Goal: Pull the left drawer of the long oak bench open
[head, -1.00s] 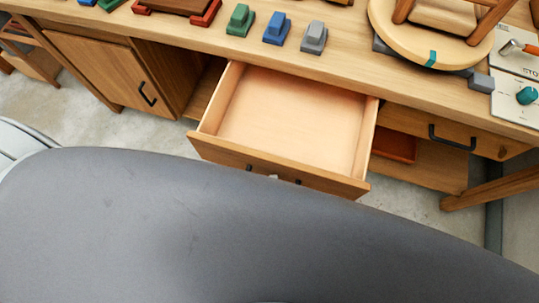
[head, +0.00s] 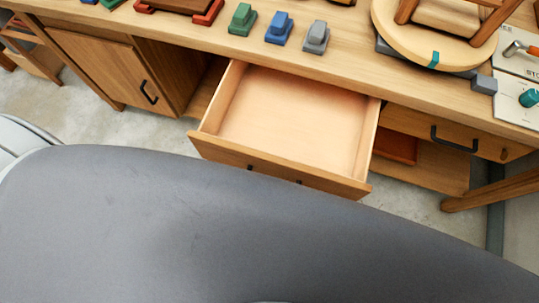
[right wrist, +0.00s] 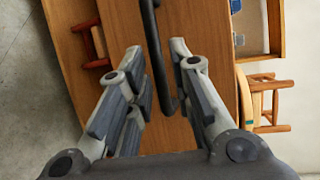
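The long oak bench (head: 165,32) runs across the top of the head view. Its left drawer (head: 290,120) is pulled well out and its inside looks empty. The drawer's dark handle (head: 250,167) shows only at its ends above a big grey shape in front. In the right wrist view the dark handle (right wrist: 157,50) runs between the spread fingers of my right gripper (right wrist: 157,50), against a wooden front (right wrist: 210,55). The right fingers are apart and no clear contact with the bar shows. My left gripper is out of view.
A closed right drawer with a dark handle (head: 455,139) and a closed cupboard door (head: 95,65) flank the open drawer.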

